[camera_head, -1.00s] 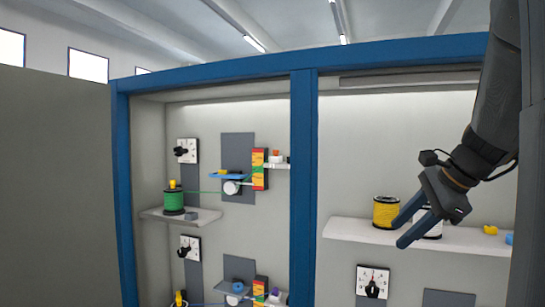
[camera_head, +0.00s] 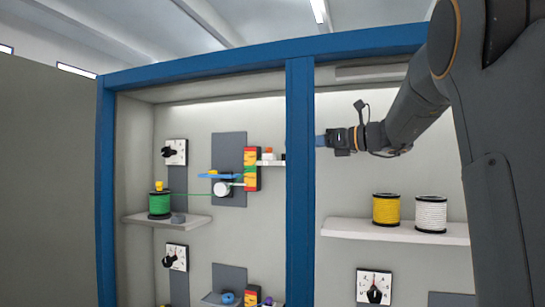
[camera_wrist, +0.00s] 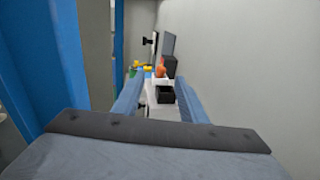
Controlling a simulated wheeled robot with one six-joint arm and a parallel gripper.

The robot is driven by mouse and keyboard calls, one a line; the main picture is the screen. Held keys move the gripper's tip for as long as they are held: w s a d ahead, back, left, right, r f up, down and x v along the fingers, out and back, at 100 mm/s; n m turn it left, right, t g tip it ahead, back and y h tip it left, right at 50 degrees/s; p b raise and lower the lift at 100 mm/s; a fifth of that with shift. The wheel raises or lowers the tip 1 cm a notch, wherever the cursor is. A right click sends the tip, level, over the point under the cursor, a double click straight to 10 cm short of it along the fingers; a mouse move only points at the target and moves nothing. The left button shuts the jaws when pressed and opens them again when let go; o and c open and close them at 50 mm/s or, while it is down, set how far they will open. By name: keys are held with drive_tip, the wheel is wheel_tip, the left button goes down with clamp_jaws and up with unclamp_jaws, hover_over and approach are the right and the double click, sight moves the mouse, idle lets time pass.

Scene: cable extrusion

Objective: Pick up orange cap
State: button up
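The orange cap (camera_head: 268,150) is small and sits at the small white shelf (camera_head: 271,163) beside the striped red, yellow and green block in the left bay. It also shows in the wrist view (camera_wrist: 160,71), ahead between my fingertips and beyond a black square piece (camera_wrist: 166,95). My gripper (camera_head: 320,141) is at the blue middle post, to the right of the cap. In the wrist view my gripper (camera_wrist: 157,80) has its two blue fingers spread apart, with nothing held between them. The cap is apart from the fingers.
The blue middle post (camera_head: 300,200) stands close to my gripper, on the left in the wrist view (camera_wrist: 60,60). A grey wall runs along the right there. A yellow spool (camera_head: 386,210) and a white spool (camera_head: 431,214) stand on the right shelf. A green spool (camera_head: 159,204) stands at left.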

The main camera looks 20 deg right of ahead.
sight(269, 148)
drive_tip(key=p+x, duration=0.2)
drive_tip(key=x, duration=0.3)
drive_tip(key=shift+a, duration=0.1)
drive_tip(key=shift+f+p+x, duration=0.15)
drive_tip(key=shift+p+x, duration=0.65)
drive_tip(key=shift+x, duration=0.6)
drive_tip(key=shift+f+p+x, duration=0.2)
drive_tip(key=shift+p+x, duration=0.6)
drive_tip(key=shift+x, duration=0.6)
drive_tip(key=shift+w, duration=0.1)
clamp_jaws()
